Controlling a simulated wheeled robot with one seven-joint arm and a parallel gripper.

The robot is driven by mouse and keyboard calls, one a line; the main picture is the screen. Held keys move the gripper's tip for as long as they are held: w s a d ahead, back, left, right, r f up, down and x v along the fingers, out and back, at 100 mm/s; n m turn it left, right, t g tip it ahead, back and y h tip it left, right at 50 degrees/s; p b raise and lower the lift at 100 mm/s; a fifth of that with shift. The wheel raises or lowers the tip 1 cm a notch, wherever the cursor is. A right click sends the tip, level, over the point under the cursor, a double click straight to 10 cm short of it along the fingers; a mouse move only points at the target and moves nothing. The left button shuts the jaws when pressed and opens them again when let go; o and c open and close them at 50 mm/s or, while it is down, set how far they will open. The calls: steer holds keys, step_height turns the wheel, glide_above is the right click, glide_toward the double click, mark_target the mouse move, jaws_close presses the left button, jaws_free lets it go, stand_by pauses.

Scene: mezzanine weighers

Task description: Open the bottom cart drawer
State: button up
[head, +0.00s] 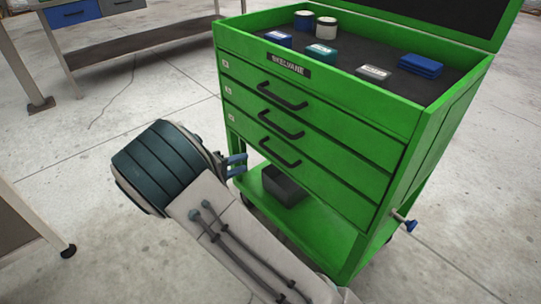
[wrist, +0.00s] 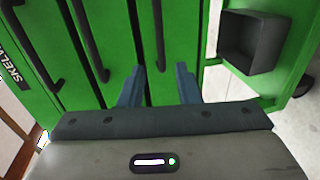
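The green cart (head: 400,130) has three shut drawers with black bar handles. The bottom drawer (head: 330,185) carries the lowest handle (head: 280,153). In the wrist view the cart appears turned sideways, and the bottom handle (wrist: 158,35) is the rightmost of the three. My gripper (head: 240,164) is at the cart's left front, just left of and below the bottom handle. Its two blue fingers (wrist: 160,72) are apart with nothing held. In the wrist view the handle's near end lines up between the fingertips; contact is not visible.
The upper handles (head: 283,97) (head: 281,125) sit close above. A dark bin (head: 284,185) stands on the cart's lower shelf (head: 318,232). The cart top holds jars and small boxes. A blue-tipped knob (head: 408,224) sticks out at right.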

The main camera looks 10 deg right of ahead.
mark_target(270, 153)
steer(key=b+x, duration=0.2)
steer(key=x, duration=1)
steer(key=shift+w+d, duration=0.15)
steer(key=shift+d, duration=0.2)
jaws_close()
